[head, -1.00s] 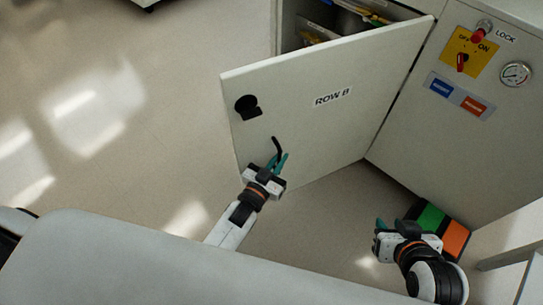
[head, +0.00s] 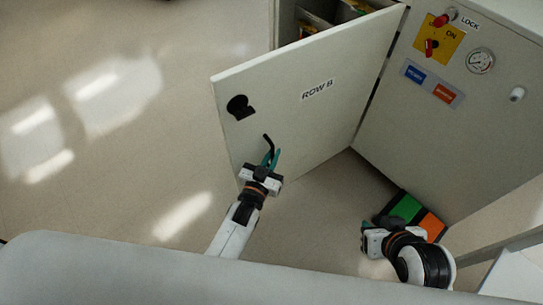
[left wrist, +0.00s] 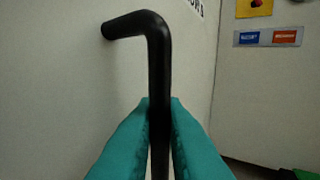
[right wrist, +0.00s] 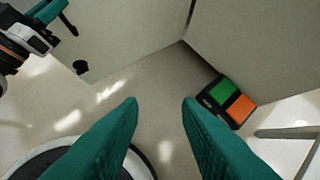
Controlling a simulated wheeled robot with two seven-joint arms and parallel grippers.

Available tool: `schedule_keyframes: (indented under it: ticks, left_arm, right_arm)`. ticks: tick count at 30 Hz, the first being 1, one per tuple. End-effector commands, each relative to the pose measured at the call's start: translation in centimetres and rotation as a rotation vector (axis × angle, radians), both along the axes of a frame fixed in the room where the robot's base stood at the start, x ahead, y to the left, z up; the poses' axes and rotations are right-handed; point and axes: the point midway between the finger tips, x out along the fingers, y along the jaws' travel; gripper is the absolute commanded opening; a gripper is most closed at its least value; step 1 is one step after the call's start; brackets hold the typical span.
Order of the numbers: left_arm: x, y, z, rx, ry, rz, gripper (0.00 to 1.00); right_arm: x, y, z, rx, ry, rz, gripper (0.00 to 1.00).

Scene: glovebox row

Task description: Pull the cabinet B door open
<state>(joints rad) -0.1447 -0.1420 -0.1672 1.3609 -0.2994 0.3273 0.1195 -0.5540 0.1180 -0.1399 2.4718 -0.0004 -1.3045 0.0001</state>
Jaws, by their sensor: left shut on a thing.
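The cabinet B door (head: 300,115), a pale panel marked ROW B, stands well ajar, swung out to the left from its hinge side at the right. Its black bent handle (head: 267,141) also shows large in the left wrist view (left wrist: 157,60). My left gripper (head: 270,160) is shut on the handle, with teal fingers on both sides of its lower bar. My right gripper (head: 366,232) is low at the right, away from the door. In the right wrist view its teal fingers (right wrist: 160,105) are apart with nothing between them.
A green and orange pedal box (head: 417,215) sits on the floor near the cabinet's base at the right. The cabinet front carries a red-knobbed lock panel (head: 438,40) and a gauge (head: 480,61). The floor (head: 110,170) left of the door is clear.

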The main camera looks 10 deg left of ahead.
Motion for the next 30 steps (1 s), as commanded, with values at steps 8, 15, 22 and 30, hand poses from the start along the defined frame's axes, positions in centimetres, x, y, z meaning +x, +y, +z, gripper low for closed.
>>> schedule_keyframes:
  ticks: [8,15,22,30]
  left_arm:
    - [0.1,-0.3,0.2,-0.003,-0.005,-0.004,0.29]
    - [0.0,-0.1,0.1,-0.002,-0.003,-0.002,0.29]
    - [-2.3,0.5,0.1,0.0,0.002,-0.002,0.29]
    - [-7.9,1.8,0.2,-0.002,0.0,-0.004,0.29]
  right_arm:
    - [0.0,0.0,0.0,0.0,0.0,0.0,0.31]
    - [0.0,0.0,0.0,0.0,0.0,0.0,0.31]
    - [-2.3,-0.7,-0.7,-0.025,0.128,-0.011,0.31]
    - [-5.5,-1.7,-0.7,-0.059,0.293,-0.024,0.31]
